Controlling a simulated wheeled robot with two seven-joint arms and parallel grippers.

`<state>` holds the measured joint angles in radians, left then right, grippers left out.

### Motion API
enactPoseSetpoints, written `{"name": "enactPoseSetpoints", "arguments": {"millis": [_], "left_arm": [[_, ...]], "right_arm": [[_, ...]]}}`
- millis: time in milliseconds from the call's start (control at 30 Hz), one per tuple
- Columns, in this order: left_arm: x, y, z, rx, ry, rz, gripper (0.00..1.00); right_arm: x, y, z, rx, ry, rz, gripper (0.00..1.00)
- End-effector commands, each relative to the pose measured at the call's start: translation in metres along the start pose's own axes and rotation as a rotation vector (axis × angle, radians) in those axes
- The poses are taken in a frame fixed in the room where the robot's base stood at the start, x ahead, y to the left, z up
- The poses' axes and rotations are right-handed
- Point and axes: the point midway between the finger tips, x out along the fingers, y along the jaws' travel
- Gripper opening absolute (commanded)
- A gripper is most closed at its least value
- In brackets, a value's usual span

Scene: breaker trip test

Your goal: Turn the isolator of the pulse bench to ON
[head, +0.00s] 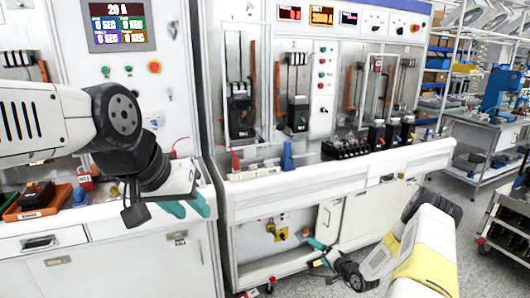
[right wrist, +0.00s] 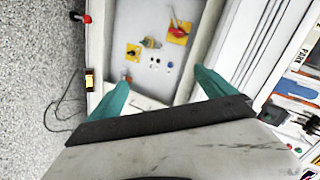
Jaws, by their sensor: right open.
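The lower front panel of the middle bench carries a rotary switch with a red handle on a yellow plate (right wrist: 178,32), seen in the right wrist view. A second yellow plate with a dark knob (right wrist: 133,50) is beside it. The yellow plates also show small in the head view (head: 281,234); I cannot read any ON or OFF marking. My right gripper (right wrist: 160,76) is open and empty, its teal fingers apart in front of this panel, short of the switches. It also shows low in the head view (head: 316,254). My left gripper (head: 190,208) is open and empty by the left bench.
The bench worktop (head: 300,184) juts out above the panel. Orange bins (head: 30,205) stand on the left bench. Open floor lies at right, before a trolley table (head: 485,125).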

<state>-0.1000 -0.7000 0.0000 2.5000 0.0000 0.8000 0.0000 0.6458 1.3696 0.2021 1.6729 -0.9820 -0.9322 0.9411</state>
Motion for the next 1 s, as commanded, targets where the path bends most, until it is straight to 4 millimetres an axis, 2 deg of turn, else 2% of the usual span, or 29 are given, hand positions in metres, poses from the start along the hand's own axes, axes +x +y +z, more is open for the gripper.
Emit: {"name": "enactPoseSetpoints", "arguments": {"millis": [33,200,367,500,600,767,867,1000], "left_arm": [[0.000,0.000,0.000,0.000,0.000,0.000,0.36],[0.000,0.000,0.000,0.000,0.000,0.000,0.36],[0.000,0.000,0.000,0.000,0.000,0.000,0.36],[0.000,0.000,0.000,0.000,0.000,0.000,0.36],[0.000,0.000,0.000,0.000,0.000,0.000,0.36],[0.000,0.000,0.000,0.000,0.000,0.000,0.36],[0.000,0.000,0.000,0.000,0.000,0.000,0.36],[0.000,0.000,0.000,0.000,0.000,0.000,0.36]], "right_arm": [[-0.001,-0.022,-0.022,-0.068,-0.009,0.036,0.95],[-0.017,-0.082,-0.074,-0.259,-0.042,0.182,0.95],[-0.047,-0.146,-0.110,-0.407,-0.065,0.308,0.95],[-0.085,-0.203,-0.130,-0.511,-0.083,0.408,0.95],[-0.118,-0.245,-0.135,-0.571,-0.096,0.468,0.95],[-0.179,-0.304,-0.130,-0.639,-0.126,0.548,0.95],[-0.220,-0.337,-0.117,-0.668,-0.151,0.582,0.95],[-0.280,-0.373,-0.088,-0.694,-0.197,0.607,0.95]]}}
